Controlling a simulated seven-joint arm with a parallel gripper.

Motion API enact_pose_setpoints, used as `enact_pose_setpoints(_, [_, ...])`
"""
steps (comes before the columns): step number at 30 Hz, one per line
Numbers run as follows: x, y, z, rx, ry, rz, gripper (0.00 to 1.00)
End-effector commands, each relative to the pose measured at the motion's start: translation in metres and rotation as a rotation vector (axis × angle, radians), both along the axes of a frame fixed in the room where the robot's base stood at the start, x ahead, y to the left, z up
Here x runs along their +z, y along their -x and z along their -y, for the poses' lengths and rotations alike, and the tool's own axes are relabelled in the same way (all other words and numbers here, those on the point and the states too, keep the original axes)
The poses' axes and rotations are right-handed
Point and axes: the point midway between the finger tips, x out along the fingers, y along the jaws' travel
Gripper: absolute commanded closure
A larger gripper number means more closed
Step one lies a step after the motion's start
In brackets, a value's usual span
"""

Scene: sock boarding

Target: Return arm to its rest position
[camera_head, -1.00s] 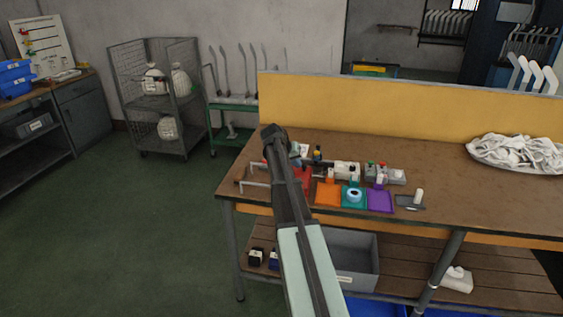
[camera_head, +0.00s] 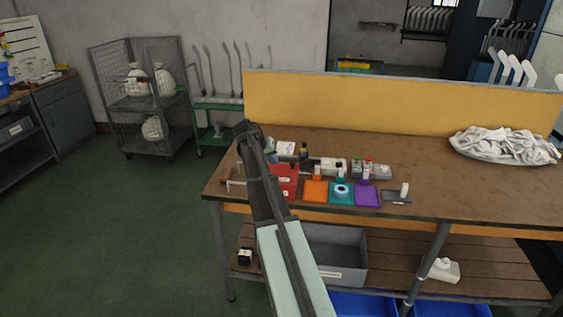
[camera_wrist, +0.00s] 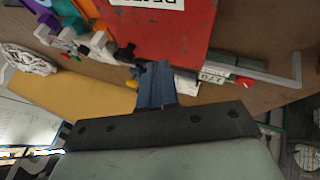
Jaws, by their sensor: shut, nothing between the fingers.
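My gripper (camera_wrist: 155,86) shows in the wrist view with its blue-grey fingers together and nothing between them. It is over the workbench, near a red bin or panel (camera_wrist: 165,40) with a partly cut-off white label. In the head view my arm rises from the bottom centre and crosses the left part of the wooden workbench (camera_head: 420,185). The fingers are not clear there. The red item (camera_head: 285,183) shows just right of my arm, partly hidden by it.
White socks (camera_head: 505,145) are piled at right. A yellow panel (camera_head: 400,105) backs the bench. The floor at left is clear.

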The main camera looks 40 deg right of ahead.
Motion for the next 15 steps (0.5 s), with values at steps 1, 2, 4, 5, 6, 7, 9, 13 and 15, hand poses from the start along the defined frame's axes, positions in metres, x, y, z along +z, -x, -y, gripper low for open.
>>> enact_pose_setpoints(1, [0.010,0.002,-0.008,0.001,0.001,0.002,1.00])
enact_pose_setpoints(2, [0.015,0.002,-0.011,0.002,0.000,0.003,1.00])
enact_pose_setpoints(4, [0.025,0.003,-0.019,0.002,0.000,0.002,1.00])
enact_pose_setpoints(5, [0.029,0.003,-0.022,0.002,0.000,0.002,1.00])
enact_pose_setpoints(6, [0.035,0.003,-0.027,0.003,0.000,0.003,1.00])
enact_pose_setpoints(7, [0.039,0.003,-0.030,0.003,0.000,0.003,1.00])
enact_pose_setpoints(9, [0.046,0.004,-0.035,0.001,-0.001,0.002,1.00])
enact_pose_setpoints(13, [0.058,0.005,-0.043,0.002,-0.001,0.003,1.00])
enact_pose_setpoints(15, [0.061,0.005,-0.046,0.001,-0.001,0.002,1.00])
